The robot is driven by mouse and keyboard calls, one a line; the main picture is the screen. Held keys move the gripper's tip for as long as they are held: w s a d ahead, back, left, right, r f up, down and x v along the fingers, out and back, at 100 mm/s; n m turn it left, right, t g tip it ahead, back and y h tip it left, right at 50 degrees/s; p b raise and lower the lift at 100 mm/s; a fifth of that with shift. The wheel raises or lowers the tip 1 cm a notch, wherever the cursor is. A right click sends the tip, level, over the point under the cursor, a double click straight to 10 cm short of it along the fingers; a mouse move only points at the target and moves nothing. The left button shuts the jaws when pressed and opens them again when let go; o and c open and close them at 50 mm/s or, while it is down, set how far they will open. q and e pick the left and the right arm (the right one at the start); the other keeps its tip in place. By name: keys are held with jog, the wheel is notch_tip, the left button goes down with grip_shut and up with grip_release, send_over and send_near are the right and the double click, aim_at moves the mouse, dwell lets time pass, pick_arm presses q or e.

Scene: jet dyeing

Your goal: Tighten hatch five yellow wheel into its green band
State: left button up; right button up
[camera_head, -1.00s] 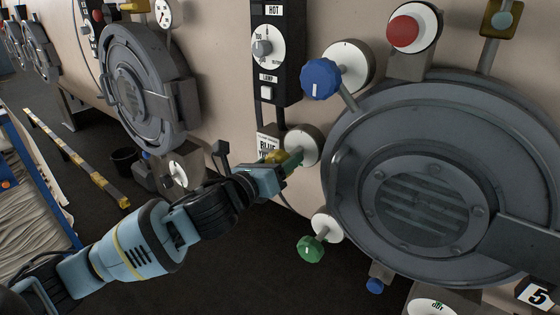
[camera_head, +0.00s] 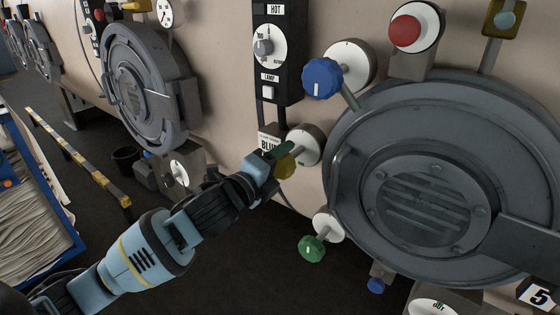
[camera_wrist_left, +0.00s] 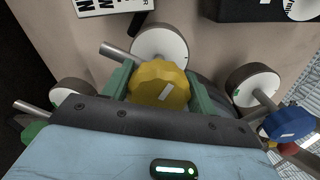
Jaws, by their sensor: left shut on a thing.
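The yellow wheel (camera_head: 284,166) is on the machine wall left of hatch five (camera_head: 425,195), in front of a white round dial (camera_head: 304,146). My left gripper (camera_head: 280,160) is shut on it. In the left wrist view the yellow wheel (camera_wrist_left: 158,84) sits between the two green fingers, with a pale mark on its face. The white dial (camera_wrist_left: 160,45) shows behind it. The green band on this dial cannot be made out. My right gripper is not in view.
A blue wheel (camera_head: 321,78) is above and a green wheel (camera_head: 312,248) below, both near the hatch rim. A red knob (camera_head: 404,31) is at the top. A black control panel (camera_head: 273,55) stands left of the blue wheel. Dark floor is clear below.

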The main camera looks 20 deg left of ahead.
pick_arm(q)
jog(key=n, duration=0.7)
jog(key=shift+f, duration=0.25)
jog(key=n, duration=0.4)
jog(key=shift+d+f, duration=0.1)
jog(key=n, duration=0.3)
jog(key=shift+n, duration=0.4)
jog(key=n, duration=0.5)
jog(key=shift+s+d+f, duration=0.1)
jog(key=shift+d, duration=0.05)
jog(key=shift+d+n, duration=0.1)
jog(key=shift+n, duration=2)
jog(key=o, duration=1)
